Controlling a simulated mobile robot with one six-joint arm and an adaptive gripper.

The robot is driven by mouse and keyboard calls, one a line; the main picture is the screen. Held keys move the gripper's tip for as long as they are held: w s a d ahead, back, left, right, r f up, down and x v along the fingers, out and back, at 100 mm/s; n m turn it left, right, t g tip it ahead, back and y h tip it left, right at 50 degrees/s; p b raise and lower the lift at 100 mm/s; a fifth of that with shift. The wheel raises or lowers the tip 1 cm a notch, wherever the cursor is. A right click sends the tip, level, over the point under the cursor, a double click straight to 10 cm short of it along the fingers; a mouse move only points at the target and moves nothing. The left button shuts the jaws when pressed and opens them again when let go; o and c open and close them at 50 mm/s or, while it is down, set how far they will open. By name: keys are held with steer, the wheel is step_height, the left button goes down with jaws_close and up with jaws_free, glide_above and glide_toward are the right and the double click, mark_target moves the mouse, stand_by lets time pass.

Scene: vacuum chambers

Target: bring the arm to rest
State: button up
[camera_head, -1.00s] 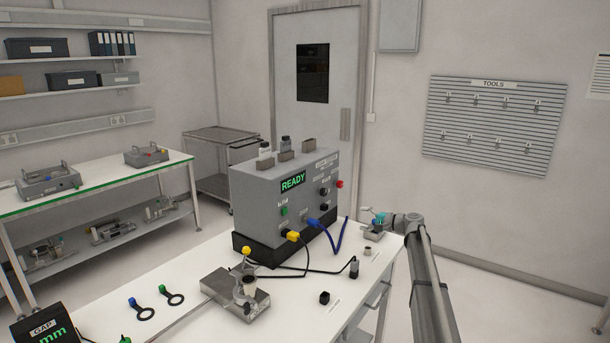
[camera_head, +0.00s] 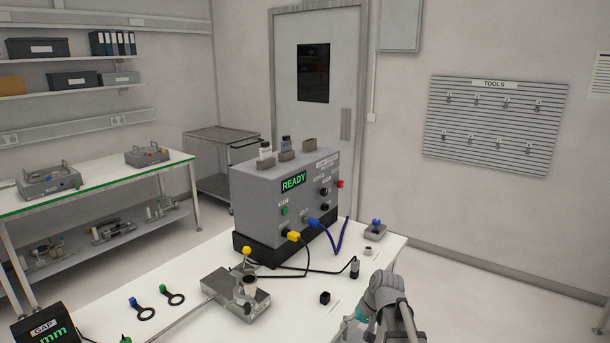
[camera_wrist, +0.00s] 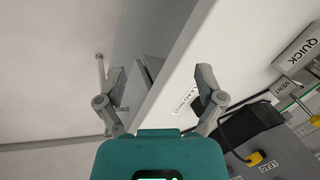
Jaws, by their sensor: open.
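My gripper (camera_wrist: 157,90) is open in the wrist view, with its two fingers apart and nothing between them. The white bench top and its edge show beyond the fingers. In the head view my arm is at the lower right, by the bench's right edge. The gripper's fingers are hidden there behind the arm, and only a bit of teal shows.
A grey box reading READY (camera_head: 250,205) stands on the white bench (camera_head: 205,265) with yellow and blue plugs. A metal fixture (camera_head: 225,297), a small black block (camera_head: 325,298) and a small blue-topped block (camera_head: 375,231) are on the bench. Floor right of the bench is clear.

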steer(key=s+d+f+n+g+h, duration=0.1)
steer(key=s+d+h, duration=0.2)
steer(key=s, duration=0.9)
steer(key=shift+h, duration=0.5)
steer(key=shift+s+a+f, duration=0.1)
stand_by(0.5)
steer(key=shift+c, duration=0.3)
